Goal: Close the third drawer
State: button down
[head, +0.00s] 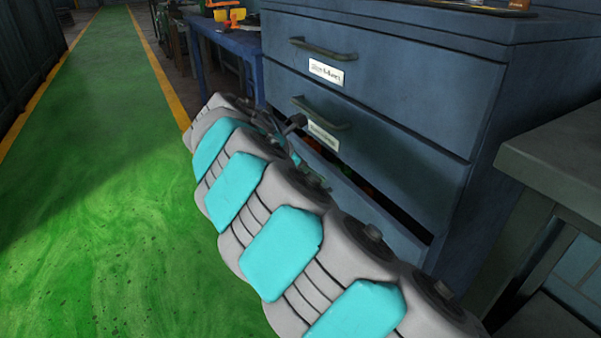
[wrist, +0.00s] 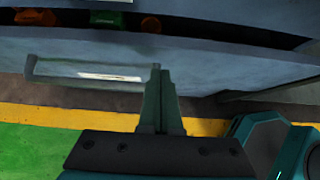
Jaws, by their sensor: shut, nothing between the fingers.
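The blue-grey cabinet has two upper drawers that look shut, the top drawer (head: 375,85) and the second drawer (head: 385,150). Below them the third drawer (head: 365,205) stands partly open, with a dark gap above its front. My arm hides much of it in the head view. In the wrist view the third drawer's front (wrist: 215,72) spans the picture, with its bar handle and white label (wrist: 108,77) at left. My gripper (wrist: 160,70) is shut and empty, its tips at the drawer front, right of the handle. I cannot tell if they touch.
Small orange and green items (wrist: 108,18) lie inside the drawer. A grey table (head: 560,160) stands at right of the cabinet, and a blue workbench (head: 225,40) stands beyond it. The green floor lane (head: 110,200) at left is clear.

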aim_at(339, 171)
jog(key=shift+w+d, duration=0.7)
jog(key=shift+d, duration=0.25)
jog(key=shift+w+d+r+p, duration=0.2)
jog(key=shift+w+d+p, duration=0.05)
jog(key=shift+d+p, duration=0.1)
jog(key=w+d+p, duration=0.2)
jog(key=d, duration=0.1)
jog(key=shift+d, duration=0.2)
jog(key=shift+w+f, duration=0.1)
